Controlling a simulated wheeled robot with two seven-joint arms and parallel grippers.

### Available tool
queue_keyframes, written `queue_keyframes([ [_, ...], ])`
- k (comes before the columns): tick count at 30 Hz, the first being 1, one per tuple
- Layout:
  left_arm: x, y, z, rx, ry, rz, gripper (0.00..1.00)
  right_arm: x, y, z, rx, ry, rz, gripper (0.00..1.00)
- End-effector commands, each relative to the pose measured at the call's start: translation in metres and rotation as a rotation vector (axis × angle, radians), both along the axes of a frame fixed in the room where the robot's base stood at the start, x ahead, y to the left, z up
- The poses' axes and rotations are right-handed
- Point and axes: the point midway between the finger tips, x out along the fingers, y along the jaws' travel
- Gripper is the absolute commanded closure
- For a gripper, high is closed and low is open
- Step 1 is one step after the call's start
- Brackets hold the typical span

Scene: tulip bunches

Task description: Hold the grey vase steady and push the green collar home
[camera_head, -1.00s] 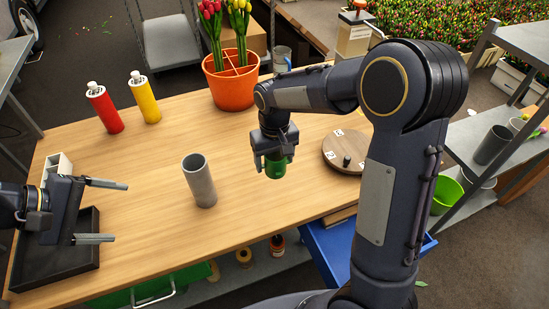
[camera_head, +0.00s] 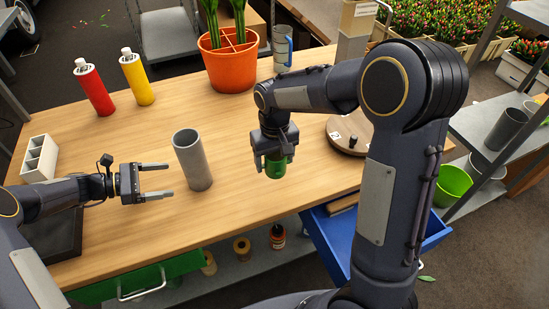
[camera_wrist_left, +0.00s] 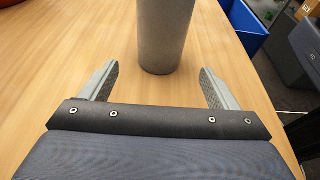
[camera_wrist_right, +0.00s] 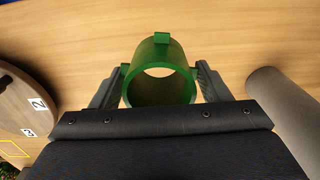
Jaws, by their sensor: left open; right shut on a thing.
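The grey vase (camera_head: 193,160) stands upright on the wooden table, an open-topped cylinder. My left gripper (camera_head: 170,180) is open just left of the vase, its fingers pointing at it. In the left wrist view the vase (camera_wrist_left: 165,35) stands ahead, between the lines of the two fingers (camera_wrist_left: 160,85) and apart from them. My right gripper (camera_head: 272,158) is shut on the green collar (camera_head: 275,167), to the right of the vase. In the right wrist view the collar (camera_wrist_right: 158,75) is an open ring with small tabs, and the vase (camera_wrist_right: 285,105) shows at the right.
A red bottle (camera_head: 95,90), a yellow bottle (camera_head: 138,80) and an orange pot (camera_head: 229,65) stand at the back. A white divided box (camera_head: 40,158) is at the left. A round wooden disc (camera_head: 345,135) lies right of the collar. Open table lies around the vase.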

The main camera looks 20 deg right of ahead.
Motion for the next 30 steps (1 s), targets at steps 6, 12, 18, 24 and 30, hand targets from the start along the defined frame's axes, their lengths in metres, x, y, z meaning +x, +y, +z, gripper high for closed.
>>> queue_keyframes([
  [6,-0.001,-0.026,-0.008,0.000,0.001,-0.005,0.18,0.000,0.000,-0.004,0.000,0.000,0.000,0.52],
  [12,-0.001,-0.055,-0.017,0.001,-0.002,-0.005,0.18,0.000,0.000,-0.008,0.000,0.000,0.000,0.52],
  [18,-0.001,-0.078,-0.025,0.001,-0.001,-0.003,0.18,0.000,0.000,-0.018,0.000,0.000,0.000,0.52],
  [24,-0.001,-0.089,-0.028,0.002,-0.001,-0.003,0.18,0.000,0.000,-0.021,0.000,0.000,0.000,0.52],
  [30,-0.001,-0.092,-0.028,0.002,-0.002,-0.002,0.18,0.000,0.000,-0.021,0.000,0.000,0.000,0.52],
])
